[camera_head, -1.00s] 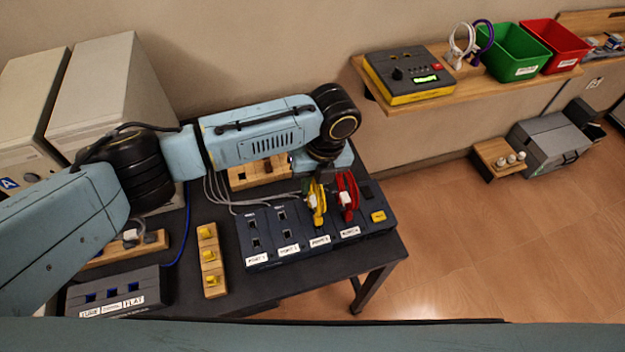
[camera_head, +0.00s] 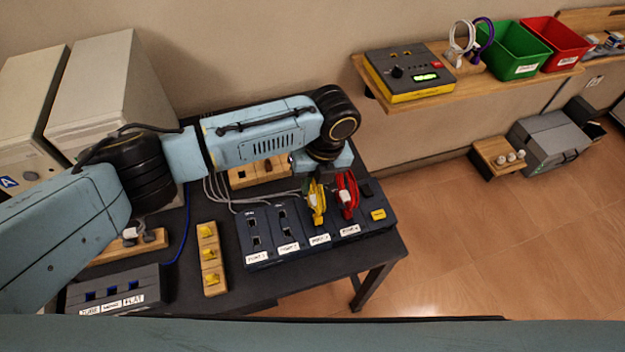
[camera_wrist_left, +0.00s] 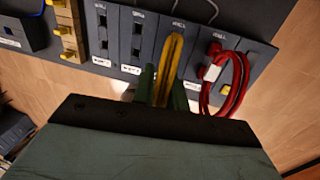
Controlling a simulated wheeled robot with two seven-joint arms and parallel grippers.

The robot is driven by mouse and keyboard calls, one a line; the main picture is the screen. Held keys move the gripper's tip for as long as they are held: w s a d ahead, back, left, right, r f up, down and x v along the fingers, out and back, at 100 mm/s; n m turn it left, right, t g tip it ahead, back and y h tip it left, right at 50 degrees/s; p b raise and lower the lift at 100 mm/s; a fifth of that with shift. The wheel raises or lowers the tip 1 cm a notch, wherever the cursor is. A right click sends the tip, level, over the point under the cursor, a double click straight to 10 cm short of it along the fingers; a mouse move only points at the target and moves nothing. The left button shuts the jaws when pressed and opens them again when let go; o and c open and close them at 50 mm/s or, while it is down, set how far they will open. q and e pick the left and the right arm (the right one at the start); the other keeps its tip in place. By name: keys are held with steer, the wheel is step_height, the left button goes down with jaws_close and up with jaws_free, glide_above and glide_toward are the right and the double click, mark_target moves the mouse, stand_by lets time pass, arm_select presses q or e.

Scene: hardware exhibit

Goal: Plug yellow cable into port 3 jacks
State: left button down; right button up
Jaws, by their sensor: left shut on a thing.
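The dark port panel (camera_head: 265,262) lies at the front right of the table with labelled ports in a row. The yellow cable (camera_head: 317,203) is a coiled loop at the port 3 column, above its label (camera_head: 320,240). My left gripper (camera_wrist_left: 160,88) is shut on the yellow cable, which also shows in the left wrist view (camera_wrist_left: 172,62), running up from between the green fingers towards the panel. Whether its plugs are seated in the jacks is hidden. A red cable (camera_head: 347,193) sits at the port 4 column, just right of it. My right gripper is not in view.
Ports 1 and 2 show empty jacks. A wooden strip with yellow pieces (camera_head: 211,260) stands left of the panel, and a grey box (camera_head: 115,292) lies at front left. A wall shelf (camera_head: 470,80) holds a tester (camera_head: 410,72) and bins.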

arm_select(q)
steer(key=shift+f, duration=0.35)
stand_by(0.4)
stand_by(0.8)
steer(key=shift+f, duration=0.3)
stand_by(0.6)
steer(key=c, duration=0.7)
jaws_free()
steer(key=shift+r+p, duration=0.15)
steer(key=shift+p, duration=0.2)
steer(key=r+p, duration=0.4)
steer(key=d+r+p, duration=0.1)
steer(key=r+p, duration=0.1)
steer(key=r, duration=0.1)
steer(key=shift+w+d, duration=0.1)
steer(key=shift+w, duration=0.05)
stand_by(0.4)
